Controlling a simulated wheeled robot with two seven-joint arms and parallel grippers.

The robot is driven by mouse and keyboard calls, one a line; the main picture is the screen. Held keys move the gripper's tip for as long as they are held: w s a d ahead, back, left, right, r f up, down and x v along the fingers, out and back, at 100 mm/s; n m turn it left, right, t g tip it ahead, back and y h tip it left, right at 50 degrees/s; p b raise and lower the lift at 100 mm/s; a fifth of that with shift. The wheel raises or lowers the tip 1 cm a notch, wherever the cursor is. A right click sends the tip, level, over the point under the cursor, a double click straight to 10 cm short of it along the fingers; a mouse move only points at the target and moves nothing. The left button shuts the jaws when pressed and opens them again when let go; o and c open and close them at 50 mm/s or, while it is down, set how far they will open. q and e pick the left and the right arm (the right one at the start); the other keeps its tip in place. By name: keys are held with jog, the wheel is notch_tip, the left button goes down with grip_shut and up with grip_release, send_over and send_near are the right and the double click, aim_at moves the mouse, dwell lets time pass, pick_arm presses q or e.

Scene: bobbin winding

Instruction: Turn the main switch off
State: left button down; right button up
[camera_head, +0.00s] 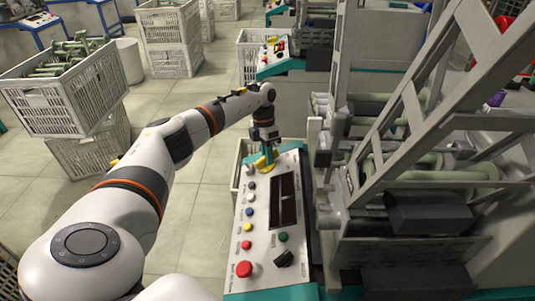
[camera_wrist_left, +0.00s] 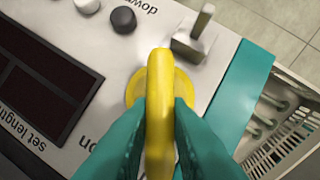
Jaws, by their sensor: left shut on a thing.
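The control panel (camera_head: 244,230) is a white sloped box with teal edges, in the middle of the head view. The main switch (camera_wrist_left: 160,110) is a yellow rotary knob with a raised handle on a round yellow base, at the panel's far end. It also shows in the head view (camera_head: 262,163). My left gripper (camera_wrist_left: 160,135) has its teal fingers shut on the yellow handle, one on each side. In the head view my left gripper (camera_head: 267,154) reaches down onto the panel's far end. The word "on" shows beside the knob; other position marks are hidden. My right gripper is not in view.
A grey metal lever (camera_wrist_left: 195,38) and a black knob (camera_wrist_left: 124,20) are close to the yellow switch. Coloured buttons and a red button (camera_head: 244,269) line the panel. The machine frame (camera_head: 412,105) stands close on the right. Crates (camera_head: 60,92) stand on the left floor.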

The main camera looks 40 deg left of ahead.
pick_arm(q)
jog(key=c, duration=1.4)
grip_release()
jog(key=shift+o, duration=0.2)
